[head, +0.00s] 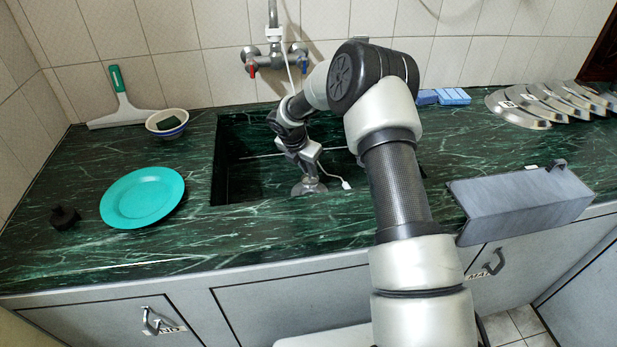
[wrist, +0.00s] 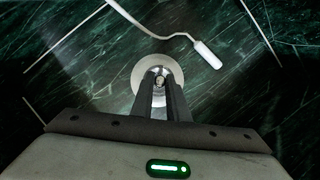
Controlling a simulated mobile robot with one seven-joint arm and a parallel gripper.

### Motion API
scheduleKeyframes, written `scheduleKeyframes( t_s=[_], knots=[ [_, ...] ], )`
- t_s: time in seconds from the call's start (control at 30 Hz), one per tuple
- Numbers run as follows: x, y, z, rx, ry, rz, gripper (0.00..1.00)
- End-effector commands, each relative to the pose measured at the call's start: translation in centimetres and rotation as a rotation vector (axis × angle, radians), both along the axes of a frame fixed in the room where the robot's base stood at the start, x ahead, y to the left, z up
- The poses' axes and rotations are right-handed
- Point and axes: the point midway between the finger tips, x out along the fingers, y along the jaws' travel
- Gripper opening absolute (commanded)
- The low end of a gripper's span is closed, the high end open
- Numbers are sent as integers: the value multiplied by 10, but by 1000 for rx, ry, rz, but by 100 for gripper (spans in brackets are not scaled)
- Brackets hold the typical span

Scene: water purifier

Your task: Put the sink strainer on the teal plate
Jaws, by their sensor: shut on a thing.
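The teal plate (head: 142,197) lies flat and empty on the green marble counter, left of the sink. The sink strainer (head: 309,187) is a round silver piece at the lower end of my gripper (head: 309,172), over the dark sink. In the wrist view the strainer (wrist: 140,77) shows as a pale disc around the tips of my gripper (wrist: 160,82). My fingers are shut on its middle and partly cover it. Whether it touches the sink floor is hard to tell.
The sink (head: 232,170) is a dark recess with raised counter around it. A white cable (wrist: 180,37) runs close by the strainer. A bowl (head: 167,123), a squeegee (head: 121,103) and a dark knob-like thing (head: 65,217) stand near the plate. A tap (head: 275,57) is behind.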

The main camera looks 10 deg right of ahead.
Motion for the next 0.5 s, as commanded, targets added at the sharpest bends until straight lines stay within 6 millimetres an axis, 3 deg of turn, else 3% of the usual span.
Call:
scheduleKeyframes(
  t_s=[0.03,0.2,0.5],
  knots=[
    [1,0,19,0,-4,-1,0],
    [1,0,61,0,-3,0,0],
    [0,0,106,-1,-1,0,0]
  ],
)
